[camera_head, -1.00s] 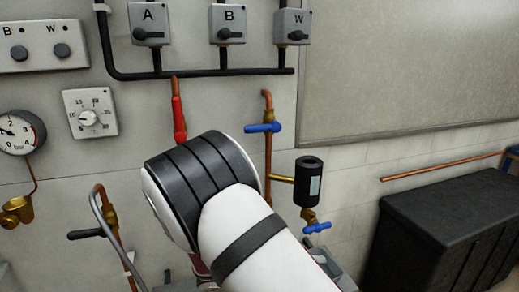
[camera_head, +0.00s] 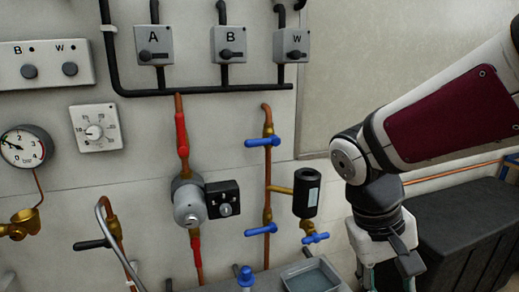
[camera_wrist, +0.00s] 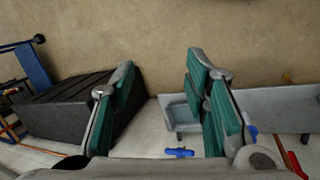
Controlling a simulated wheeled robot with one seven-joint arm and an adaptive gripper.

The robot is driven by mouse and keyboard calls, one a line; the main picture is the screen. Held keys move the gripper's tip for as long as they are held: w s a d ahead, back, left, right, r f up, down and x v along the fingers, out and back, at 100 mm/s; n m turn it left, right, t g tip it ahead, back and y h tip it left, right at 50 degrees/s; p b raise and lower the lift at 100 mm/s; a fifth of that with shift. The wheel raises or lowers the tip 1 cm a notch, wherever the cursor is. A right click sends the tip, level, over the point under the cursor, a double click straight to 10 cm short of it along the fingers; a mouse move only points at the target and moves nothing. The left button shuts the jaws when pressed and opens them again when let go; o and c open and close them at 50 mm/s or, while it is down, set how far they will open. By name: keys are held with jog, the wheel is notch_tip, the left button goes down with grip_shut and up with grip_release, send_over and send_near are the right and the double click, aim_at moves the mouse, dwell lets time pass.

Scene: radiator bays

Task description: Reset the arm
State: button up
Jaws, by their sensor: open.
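My arm (camera_head: 440,115) reaches in from the right edge in the head view, and its wrist bends downward. My gripper (camera_head: 388,262) hangs below the wrist at the bottom of that view, its fingertips cut off by the frame. In the wrist view my gripper (camera_wrist: 162,75) shows two green-padded fingers spread wide apart. Nothing is between them. The gripper is clear of the pipes, in front of the wall and left of the black chest (camera_head: 465,225).
A pump (camera_head: 188,203) with a black control box (camera_head: 222,199) sits on the middle pipe. Blue-handled valves (camera_head: 262,142) and a black cylinder (camera_head: 307,193) are left of my gripper. A grey tray (camera_head: 310,278) stands low. Switches A, B, W (camera_head: 153,45) line the wall above.

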jog(key=s+a+r+t+y+p, duration=0.1)
jog(key=s+r+t+y, duration=0.2)
jog(key=s, duration=0.6)
jog(key=shift+s+a+r+t+y, duration=0.2)
jog(key=shift+r+t+y, duration=0.2)
jog(key=shift+r+t, duration=1.05)
